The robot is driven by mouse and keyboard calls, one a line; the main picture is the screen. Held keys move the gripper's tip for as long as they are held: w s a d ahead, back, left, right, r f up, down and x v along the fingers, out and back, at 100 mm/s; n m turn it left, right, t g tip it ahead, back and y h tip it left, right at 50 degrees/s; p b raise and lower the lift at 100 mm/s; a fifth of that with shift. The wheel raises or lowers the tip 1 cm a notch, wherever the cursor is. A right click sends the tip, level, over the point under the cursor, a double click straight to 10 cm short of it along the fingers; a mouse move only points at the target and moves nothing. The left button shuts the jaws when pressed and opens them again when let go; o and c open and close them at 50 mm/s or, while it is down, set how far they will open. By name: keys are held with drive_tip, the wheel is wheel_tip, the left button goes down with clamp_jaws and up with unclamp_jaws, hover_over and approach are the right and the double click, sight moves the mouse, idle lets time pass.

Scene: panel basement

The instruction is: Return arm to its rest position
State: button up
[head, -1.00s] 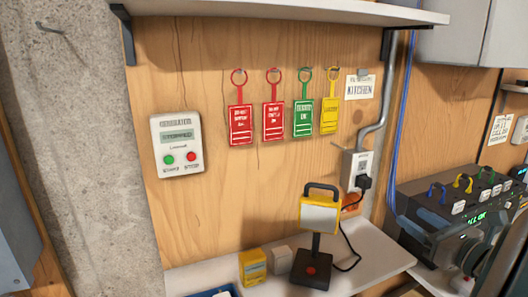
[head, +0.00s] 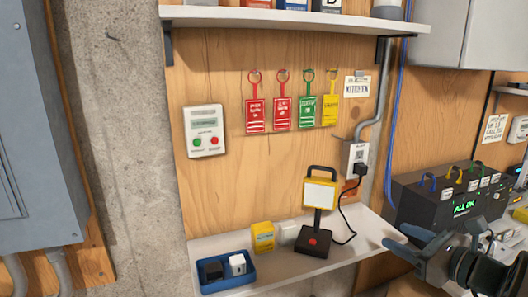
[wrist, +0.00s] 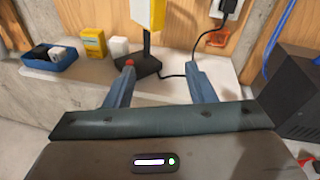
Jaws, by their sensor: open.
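My gripper (head: 395,236) is at the lower right of the head view, in front of the right end of the lower shelf. Its two blue-grey fingers are apart with nothing between them. In the wrist view the open fingers (wrist: 160,72) point toward the lower shelf (wrist: 185,92). A yellow work lamp (head: 320,195) on a black base with a red button stands on that shelf, apart from the fingers. Most of my arm is outside the head view.
The shelf also holds a blue tray (head: 228,283), a yellow box (head: 263,237) and a white block (head: 287,234). Tags (head: 294,100) and a generator panel (head: 204,131) are on the wall.

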drive_tip(key=s+a+f+n+g+y, duration=0.25)
drive_tip(key=a+f+n+g, duration=0.2)
drive_tip(key=a+n, duration=0.35)
drive_tip(key=s+a+f+n+g+h, duration=0.3)
drive_tip(key=s+n+h, duration=0.2)
drive_tip(key=n, duration=0.5)
drive_tip(key=s+a+f+n+g+h, duration=0.3)
drive_tip(key=s+n+h, duration=0.2)
drive_tip(key=n, duration=0.5)
drive_tip(key=shift+s+n, duration=0.3)
drive_tip(key=shift+s, duration=0.65)
drive_tip(key=shift+f+g+h, duration=0.1)
drive_tip(key=shift+g+h, duration=0.15)
